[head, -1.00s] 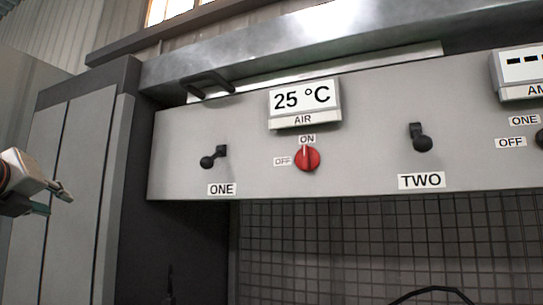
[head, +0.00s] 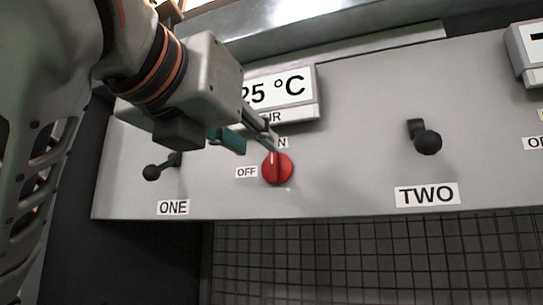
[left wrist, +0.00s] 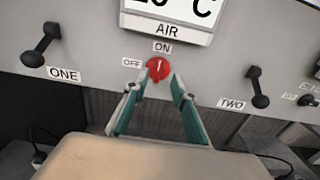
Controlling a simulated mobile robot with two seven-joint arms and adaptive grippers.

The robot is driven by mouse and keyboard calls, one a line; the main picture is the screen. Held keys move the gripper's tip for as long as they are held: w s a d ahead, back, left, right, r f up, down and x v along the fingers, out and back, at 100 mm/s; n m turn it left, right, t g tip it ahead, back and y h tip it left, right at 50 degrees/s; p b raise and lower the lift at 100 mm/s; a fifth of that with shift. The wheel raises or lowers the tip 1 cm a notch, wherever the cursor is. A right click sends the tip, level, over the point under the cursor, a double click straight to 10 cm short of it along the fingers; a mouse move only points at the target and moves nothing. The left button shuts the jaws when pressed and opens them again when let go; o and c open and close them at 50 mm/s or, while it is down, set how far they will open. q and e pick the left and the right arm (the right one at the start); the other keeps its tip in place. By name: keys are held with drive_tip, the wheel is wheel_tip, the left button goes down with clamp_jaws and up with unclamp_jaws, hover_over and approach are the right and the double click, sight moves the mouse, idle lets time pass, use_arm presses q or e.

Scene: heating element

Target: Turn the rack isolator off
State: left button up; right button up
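The red rotary knob (head: 278,168) sits on the grey panel between the ON label above it and the OFF label (head: 246,172) to its left. Its grip ridge stands upright, towards ON. It also shows in the left wrist view (left wrist: 158,68). My left gripper (head: 257,146) is just up and left of the knob in the head view and partly covers the ON label. In the left wrist view, its teal fingers (left wrist: 154,84) are open, with the knob framed between and beyond the tips. Contact cannot be told. My right gripper is in no view.
A black lever ONE (head: 162,168) is left of the knob, below my left arm. A lever TWO (head: 427,138) is to the right. The temperature display (head: 297,87) juts out above the knob. Dark mesh (head: 350,260) lies below the panel. The panel between knob and lever TWO is clear.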

sight(271, 157)
use_arm(q)
drive_tip(key=p+x, duration=0.1)
drive_tip(key=x, duration=0.6)
drive_tip(key=shift+p, duration=0.3)
drive_tip(key=shift+a, duration=0.1)
clamp_jaws()
